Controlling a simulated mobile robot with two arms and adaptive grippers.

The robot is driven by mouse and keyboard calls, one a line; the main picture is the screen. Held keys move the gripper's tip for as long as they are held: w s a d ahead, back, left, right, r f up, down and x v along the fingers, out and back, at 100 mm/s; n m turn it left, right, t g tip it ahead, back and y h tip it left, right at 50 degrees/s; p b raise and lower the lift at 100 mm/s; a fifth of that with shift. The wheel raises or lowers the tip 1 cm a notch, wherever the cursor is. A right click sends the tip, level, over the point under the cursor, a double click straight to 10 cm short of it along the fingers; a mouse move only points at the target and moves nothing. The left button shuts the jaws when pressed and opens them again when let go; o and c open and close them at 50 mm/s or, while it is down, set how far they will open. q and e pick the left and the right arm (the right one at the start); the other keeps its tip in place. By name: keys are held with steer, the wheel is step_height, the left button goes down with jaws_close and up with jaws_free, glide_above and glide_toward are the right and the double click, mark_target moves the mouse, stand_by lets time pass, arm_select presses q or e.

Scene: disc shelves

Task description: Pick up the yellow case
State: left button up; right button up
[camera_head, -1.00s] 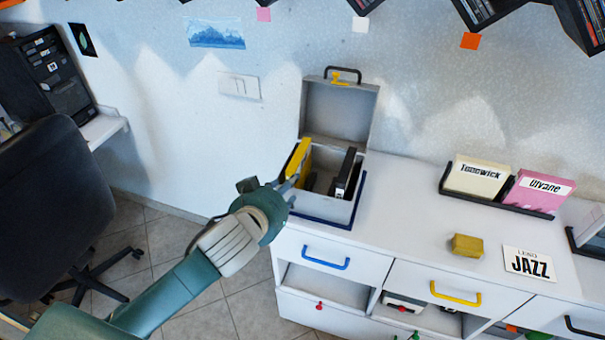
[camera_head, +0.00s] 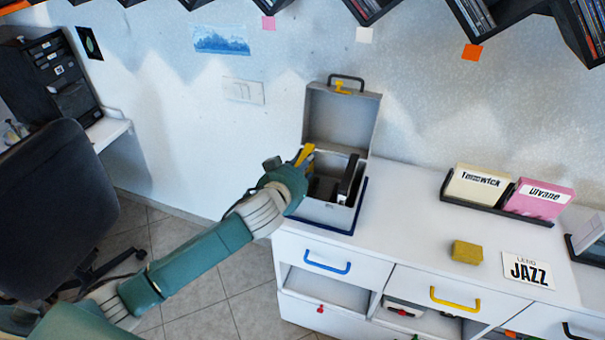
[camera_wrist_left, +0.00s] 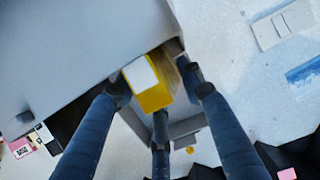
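The yellow case (camera_head: 306,152) stands in the open grey box (camera_head: 324,211) on the white cabinet, at the box's left side. My left gripper (camera_head: 300,168) is at the box's left edge and hides most of the case. In the left wrist view the yellow case (camera_wrist_left: 154,98), with a white label, lies between the spread fingers of my left gripper (camera_wrist_left: 153,86). The fingertips are close to its sides and lower edge; a firm grip is not visible. A dark case (camera_head: 348,178) stands in the box's right part. My right gripper is out of view.
The box's raised lid (camera_head: 340,115) stands behind it. To the right on the cabinet are a rack with a cream case (camera_head: 478,188) and a pink case (camera_head: 540,199), a yellow block (camera_head: 467,252) and a JAZZ card (camera_head: 528,269). A black chair (camera_head: 55,210) stands at left.

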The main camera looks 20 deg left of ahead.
arm_select(q)
steer(key=shift+x, duration=0.85)
steer(key=shift+s, duration=0.1)
steer(key=shift+c, duration=0.5)
steer(key=c, duration=0.9)
